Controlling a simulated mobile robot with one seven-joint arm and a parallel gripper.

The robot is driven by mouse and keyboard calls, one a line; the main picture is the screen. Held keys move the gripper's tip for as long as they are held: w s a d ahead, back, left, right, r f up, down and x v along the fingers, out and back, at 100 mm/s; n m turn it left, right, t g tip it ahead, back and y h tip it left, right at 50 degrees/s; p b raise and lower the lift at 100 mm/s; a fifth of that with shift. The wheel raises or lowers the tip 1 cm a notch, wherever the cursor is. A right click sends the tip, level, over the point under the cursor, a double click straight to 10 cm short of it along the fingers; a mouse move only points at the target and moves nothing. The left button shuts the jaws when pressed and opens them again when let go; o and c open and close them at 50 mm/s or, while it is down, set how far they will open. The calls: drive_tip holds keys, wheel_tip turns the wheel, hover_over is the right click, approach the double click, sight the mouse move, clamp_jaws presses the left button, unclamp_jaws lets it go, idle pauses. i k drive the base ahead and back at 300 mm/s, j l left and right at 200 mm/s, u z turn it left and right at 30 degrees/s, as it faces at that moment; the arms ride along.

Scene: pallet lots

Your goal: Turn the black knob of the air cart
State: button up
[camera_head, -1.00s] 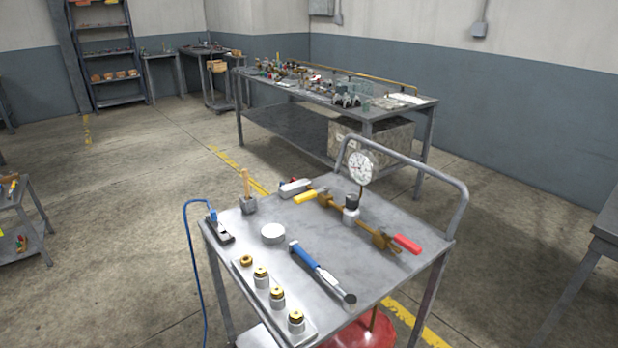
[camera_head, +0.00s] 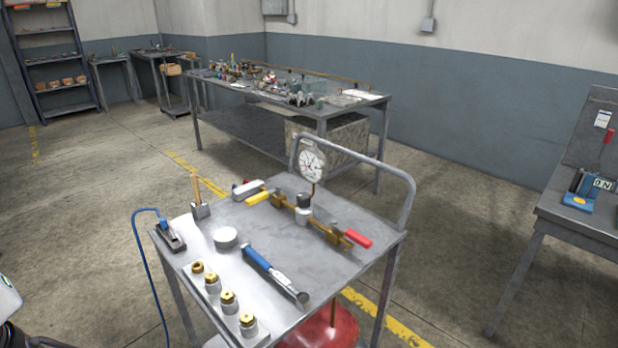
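The air cart (camera_head: 345,270) is a grey metal cart with a push handle, standing in front of me. A brass pipe (camera_head: 330,235) lies across its top, with a yellow lever (camera_head: 257,198) at the left end and a red lever (camera_head: 358,239) at the right. The black knob (camera_head: 303,200) sits mid-pipe on a pale round body, just below a white dial gauge (camera_head: 312,163). Nothing touches the knob. My gripper's fingers are not in view; only a white and black part, perhaps my arm, shows at the lower left edge.
On the cart top are a blue-handled tool (camera_head: 275,277), a white disc (camera_head: 225,238), several brass-topped fittings (camera_head: 229,302) and a block with a wooden handle (camera_head: 199,206). A red tank (camera_head: 320,331) is below. A bench (camera_head: 570,225) stands right; floor is free left.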

sight(303, 198)
drive_tip(key=i+l+u, duration=0.1)
drive_tip(key=l+u, duration=0.7)
drive_tip(key=i, duration=0.55)
